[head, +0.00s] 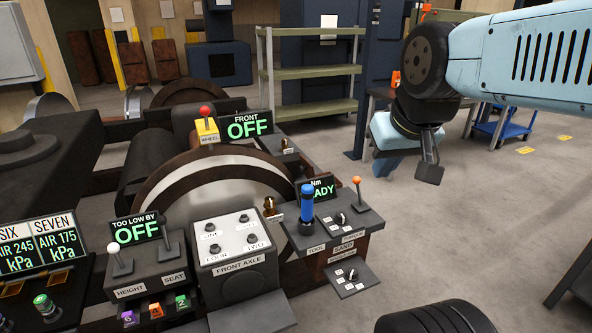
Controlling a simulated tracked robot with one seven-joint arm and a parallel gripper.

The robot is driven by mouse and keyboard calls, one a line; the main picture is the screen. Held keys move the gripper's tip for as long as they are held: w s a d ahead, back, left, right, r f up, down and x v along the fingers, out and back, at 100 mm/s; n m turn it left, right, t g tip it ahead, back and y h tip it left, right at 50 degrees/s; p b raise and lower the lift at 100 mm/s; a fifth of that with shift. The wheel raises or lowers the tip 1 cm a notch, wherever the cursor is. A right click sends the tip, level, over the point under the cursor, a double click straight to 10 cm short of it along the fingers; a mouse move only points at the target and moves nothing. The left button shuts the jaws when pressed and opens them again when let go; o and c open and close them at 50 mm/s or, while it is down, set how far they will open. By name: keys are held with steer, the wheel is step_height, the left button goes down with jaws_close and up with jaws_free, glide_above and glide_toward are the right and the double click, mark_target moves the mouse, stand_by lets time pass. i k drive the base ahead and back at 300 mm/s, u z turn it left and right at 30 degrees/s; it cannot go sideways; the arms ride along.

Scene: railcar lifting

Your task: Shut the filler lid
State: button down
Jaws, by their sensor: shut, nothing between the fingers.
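I cannot pick out a filler lid in the head view. My gripper (429,172) hangs from the light-blue arm at the upper right, fingers pointing down. It is shut and empty, in the air to the right of the control panels and apart from them. The nearest panel to it is the tool panel (332,225), with a blue-handled tool (307,203) and an orange-knobbed lever (357,190).
A grey front axle box (235,240) and a height and seat lever box (147,270) stand at the lower left. A large wheel (160,172) is behind them. Green shelves (308,72) and a blue cart (502,128) stand farther back.

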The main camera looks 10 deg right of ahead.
mark_target(306, 173)
steer(key=i, duration=1)
steer(key=u, duration=0.05)
